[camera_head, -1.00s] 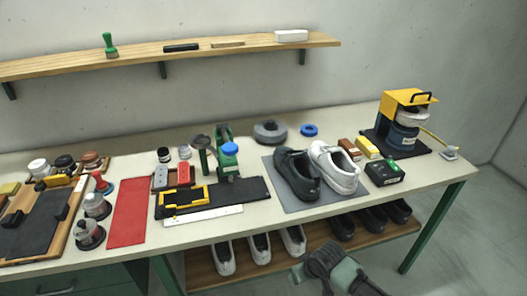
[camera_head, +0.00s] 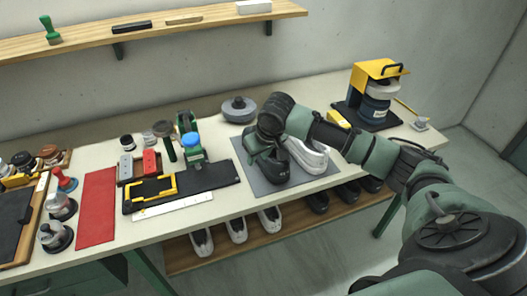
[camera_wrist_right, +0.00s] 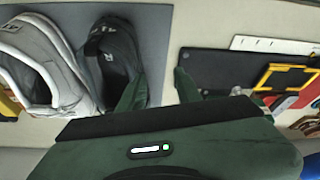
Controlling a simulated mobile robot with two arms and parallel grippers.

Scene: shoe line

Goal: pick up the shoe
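A black shoe (camera_head: 274,171) and a white shoe (camera_head: 308,157) stand side by side on a grey mat (camera_head: 291,187). My right gripper (camera_head: 258,153) is over the black shoe's left side and hides part of it. In the right wrist view my right gripper (camera_wrist_right: 160,78) is open. Its left finger overlaps the black shoe (camera_wrist_right: 113,58); its right finger is over the mat's edge and bare table. I cannot tell whether the left finger touches the shoe. The white shoe (camera_wrist_right: 38,65) is farther left there. My left gripper is not in view.
A black board (camera_head: 214,177) with a yellow frame (camera_head: 152,190) lies left of the mat. A grey round thing (camera_head: 238,110) stands behind. A yellow machine (camera_head: 376,70) stands at the right. Several shoes (camera_head: 236,229) sit on the shelf below.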

